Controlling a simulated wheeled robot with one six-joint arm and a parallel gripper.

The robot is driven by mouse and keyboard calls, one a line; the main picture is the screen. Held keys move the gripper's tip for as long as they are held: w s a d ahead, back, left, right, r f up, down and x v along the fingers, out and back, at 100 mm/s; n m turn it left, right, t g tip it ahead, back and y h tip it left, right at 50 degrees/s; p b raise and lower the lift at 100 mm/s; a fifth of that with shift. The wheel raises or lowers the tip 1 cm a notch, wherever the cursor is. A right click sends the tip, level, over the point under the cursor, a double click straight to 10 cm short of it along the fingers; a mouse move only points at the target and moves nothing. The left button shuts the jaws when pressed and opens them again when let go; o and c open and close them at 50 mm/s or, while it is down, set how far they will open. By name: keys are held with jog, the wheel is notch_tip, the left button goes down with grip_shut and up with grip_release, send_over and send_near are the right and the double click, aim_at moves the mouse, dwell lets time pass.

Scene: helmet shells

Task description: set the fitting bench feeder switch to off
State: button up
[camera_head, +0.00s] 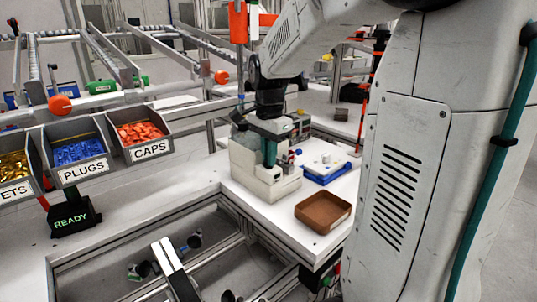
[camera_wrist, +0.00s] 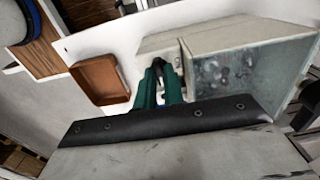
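A pale grey-beige box unit (camera_head: 265,180), which looks like the feeder, stands on the white fitting bench (camera_head: 235,188). My gripper (camera_head: 270,158) points down at its top and front side in the head view and covers part of it. In the wrist view my gripper's green fingers (camera_wrist: 160,70) are close together beside the pale box (camera_wrist: 240,55), with its speckled grey panel to the right. Whether the fingertips touch the box or each other is unclear.
A brown tray (camera_head: 323,212) lies near the bench's front right; it also shows in the wrist view (camera_wrist: 100,80). A blue tray with white parts (camera_head: 325,168) is behind it. Bins of plugs (camera_head: 80,155) and caps (camera_head: 138,133), and a READY display (camera_head: 73,217), are at left.

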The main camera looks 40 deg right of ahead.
jog(key=shift+o, duration=0.7)
notch_tip(320, 180, up, 8)
jog(key=shift+f, duration=0.1)
dwell(0.4)
